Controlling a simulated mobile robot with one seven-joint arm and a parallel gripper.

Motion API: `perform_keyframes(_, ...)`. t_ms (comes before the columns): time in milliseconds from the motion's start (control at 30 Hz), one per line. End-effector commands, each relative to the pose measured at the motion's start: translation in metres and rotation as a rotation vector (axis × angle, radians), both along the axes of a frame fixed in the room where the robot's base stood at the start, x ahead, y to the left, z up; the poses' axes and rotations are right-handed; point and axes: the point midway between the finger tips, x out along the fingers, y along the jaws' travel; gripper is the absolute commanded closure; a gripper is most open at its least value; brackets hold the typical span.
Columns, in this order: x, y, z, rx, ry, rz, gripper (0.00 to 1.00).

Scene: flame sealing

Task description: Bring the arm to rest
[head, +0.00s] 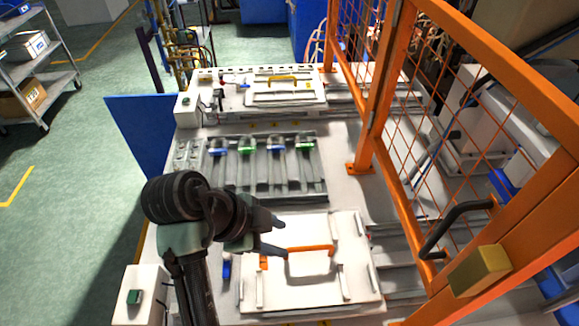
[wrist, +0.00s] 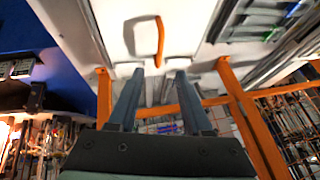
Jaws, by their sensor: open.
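My gripper (head: 275,238) is open and empty in the head view. It hangs over the near part of the white worktable, just above and to the left of the orange handle (head: 311,249) on a white panel (head: 340,277). In the wrist view my gripper's two fingers (wrist: 158,98) stand apart with nothing between them. The orange handle (wrist: 160,40) shows beyond the fingertips there, apart from them. My arm reaches in from the bottom of the head view.
An orange mesh fence (head: 385,85) stands along the right side. A rack (head: 265,195) with blue and green clipped items lies behind my gripper. A far fixture has a yellow handle (head: 282,77). A box with a green button (head: 134,297) is at the near left. Open floor lies left.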

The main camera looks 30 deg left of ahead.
Motion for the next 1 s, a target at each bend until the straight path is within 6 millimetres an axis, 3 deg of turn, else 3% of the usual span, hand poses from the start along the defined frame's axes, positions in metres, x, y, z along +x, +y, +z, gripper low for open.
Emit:
perform_keyframes(233, 0.0, 0.0, 0.0, 0.0, 0.0, 0.0, 0.51)
perform_keyframes(367, 0.036, -0.003, 0.02, 0.048, -0.107, 0.113, 0.51)
perform_keyframes(467, 0.082, -0.011, 0.065, 0.069, -0.299, 0.274, 0.51)
perform_keyframes(533, 0.109, -0.023, 0.11, 0.042, -0.474, 0.386, 0.51)
perform_keyframes(667, 0.133, -0.058, 0.201, -0.102, -0.801, 0.528, 0.51)
perform_keyframes(767, 0.128, -0.089, 0.271, -0.275, -1.038, 0.579, 0.51)
perform_keyframes(833, 0.113, -0.112, 0.317, -0.421, -1.19, 0.585, 0.51)
perform_keyframes(900, 0.092, -0.132, 0.357, -0.573, -1.317, 0.571, 0.51)
perform_keyframes(1000, 0.057, -0.155, 0.4, -0.77, -1.456, 0.53, 0.51)
